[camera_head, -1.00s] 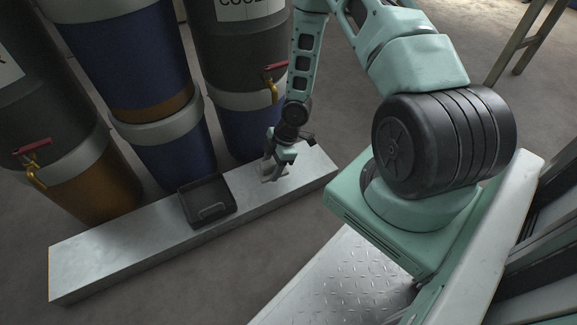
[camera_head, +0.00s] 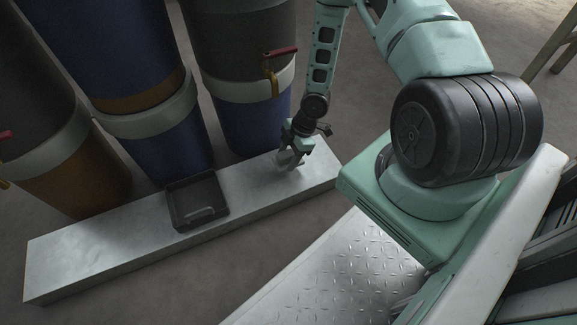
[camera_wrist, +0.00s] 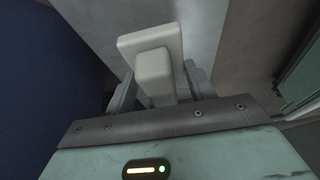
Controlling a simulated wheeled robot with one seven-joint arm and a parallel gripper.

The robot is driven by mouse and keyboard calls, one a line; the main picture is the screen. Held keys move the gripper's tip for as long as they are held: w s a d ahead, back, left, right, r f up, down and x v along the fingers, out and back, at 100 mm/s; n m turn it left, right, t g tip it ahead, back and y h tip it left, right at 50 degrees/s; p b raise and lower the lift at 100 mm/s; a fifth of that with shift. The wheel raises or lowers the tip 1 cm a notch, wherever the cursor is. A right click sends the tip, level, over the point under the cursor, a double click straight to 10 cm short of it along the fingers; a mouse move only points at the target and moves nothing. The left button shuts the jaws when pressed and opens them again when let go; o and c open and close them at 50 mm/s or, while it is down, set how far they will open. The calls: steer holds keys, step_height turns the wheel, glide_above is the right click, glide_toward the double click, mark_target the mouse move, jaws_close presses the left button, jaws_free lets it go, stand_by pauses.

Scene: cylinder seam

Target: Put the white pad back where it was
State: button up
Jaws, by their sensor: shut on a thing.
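My gripper (camera_head: 290,162) is over the right end of the pale bench (camera_head: 95,245) in the head view. It is shut on the white pad (camera_head: 285,159), which shows only as a small pale shape there. In the wrist view the white pad (camera_wrist: 150,42) is a rounded rectangular plate with a block-like grip (camera_wrist: 154,76). The grip sits between the fingers of my gripper (camera_wrist: 155,88). I cannot tell whether the pad touches the bench top.
A black shallow tray (camera_head: 197,201) sits mid-bench, left of my gripper. Large drums stand behind the bench, including a blue one (camera_head: 255,125) with a red-handled yellow tap (camera_head: 272,70). The bench top left of the tray is clear.

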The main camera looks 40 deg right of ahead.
mark_target(288, 163)
steer(key=shift+f+b, duration=1.05)
steer(key=shift+f, duration=0.7)
steer(key=shift+f, duration=0.2)
steer(key=o, duration=1)
steer(key=shift+o, duration=0.2)
steer(key=p+v, duration=0.7)
steer(key=v, duration=0.4)
steer(key=shift+r+p, duration=0.3)
steer(key=shift+r, duration=0.1)
steer(key=shift+s+d+r, duration=0.1)
steer(key=shift+d+r, duration=0.1)
steer(key=shift+r, duration=0.05)
